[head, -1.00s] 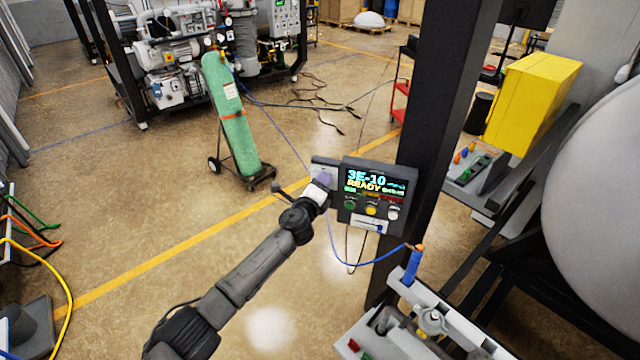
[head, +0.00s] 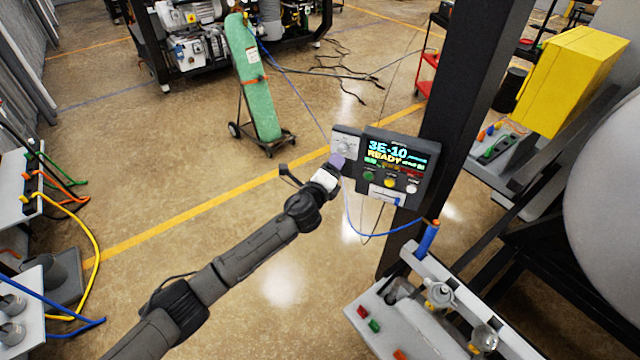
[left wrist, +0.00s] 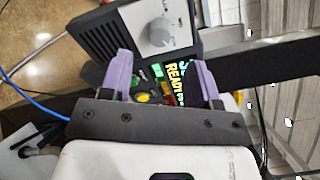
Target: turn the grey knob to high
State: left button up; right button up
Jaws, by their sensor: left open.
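The grey knob (left wrist: 160,31) is a round dial on a small dark-edged panel in the left wrist view, beyond my fingertips. In the head view, the knob panel (head: 346,142) sits at the left of the display box (head: 395,165). The knob is very small there, and its setting cannot be read. My left gripper (head: 336,162) is just in front of the panel's lower edge. In the left wrist view, my left gripper (left wrist: 163,72) shows two purple fingers spread apart with nothing between them; the knob is ahead of them, apart. My right gripper is not in view.
The display reads 3E-10 READY, with green, yellow and white buttons below. The box hangs by a black post (head: 468,120). A blue cable runs under it. A green gas cylinder (head: 254,85) on a cart stands behind. Open floor lies to the left.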

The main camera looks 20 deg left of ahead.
pick_arm(q)
jog(key=s, duration=0.7)
jog(key=shift+s+f+b, duration=0.15)
jog(key=shift+s+b, duration=0.1)
jog(key=shift+b, duration=0.2)
